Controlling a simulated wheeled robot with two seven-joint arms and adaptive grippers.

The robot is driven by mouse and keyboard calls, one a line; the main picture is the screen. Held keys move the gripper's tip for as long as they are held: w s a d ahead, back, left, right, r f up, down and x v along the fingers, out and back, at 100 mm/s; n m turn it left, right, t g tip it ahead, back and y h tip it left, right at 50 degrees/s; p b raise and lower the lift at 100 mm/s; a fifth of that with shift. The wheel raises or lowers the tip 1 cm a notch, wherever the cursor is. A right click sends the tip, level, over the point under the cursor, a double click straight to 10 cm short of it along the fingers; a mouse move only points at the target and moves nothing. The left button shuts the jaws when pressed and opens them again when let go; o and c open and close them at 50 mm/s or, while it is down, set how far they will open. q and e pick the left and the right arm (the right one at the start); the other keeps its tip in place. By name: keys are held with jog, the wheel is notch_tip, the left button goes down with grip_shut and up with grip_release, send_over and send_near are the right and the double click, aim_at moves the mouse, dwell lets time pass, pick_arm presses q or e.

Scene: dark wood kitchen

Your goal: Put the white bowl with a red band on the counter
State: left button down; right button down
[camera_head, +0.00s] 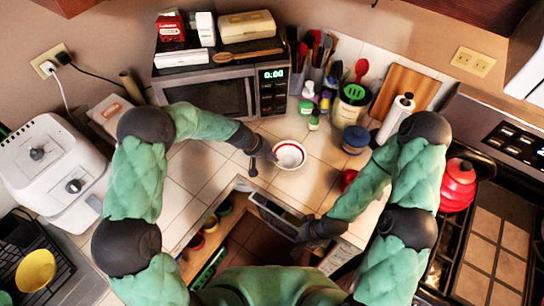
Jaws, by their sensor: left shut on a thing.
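The white bowl with a red band (289,162) is upright over the tiled counter (215,165), in front of the microwave. My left gripper (266,157) is at the bowl's left rim and is shut on it. I cannot tell whether the bowl touches the counter or is just above it. My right gripper (309,231) is lower in the view, beside the open cabinet front under the counter edge. Its fingers are small and dark, so its opening does not show clearly.
The microwave (205,92) stands behind the bowl, with bottles, a utensil holder (351,105) and a blue-lidded jar (355,138) to the right. A red item (348,178) sits near my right forearm. The open cabinet (235,215) holds coloured bowls. Bare tiles lie left of the bowl.

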pick_arm(q)
jog(key=c, duration=1.4)
grip_release()
jog(key=shift+f, duration=0.1)
jog(key=shift+r, duration=0.2)
jog(key=p+v, duration=0.1)
jog(key=v, duration=1.1)
jog(key=s+a+f+g+y, duration=0.1)
jog(key=s+a+f+y, duration=0.15)
jog(key=s+f, duration=1.05)
jog(key=shift+m, duration=0.4)
jog(key=s+f, duration=0.2)
jog(key=s, duration=0.2)
jog(key=s+f, duration=0.3)
jog(key=s, duration=0.1)
jog(key=s+f, duration=0.3)
jog(key=s, duration=0.2)
jog(key=shift+a+f, duration=0.15)
jog(key=shift+a, duration=0.15)
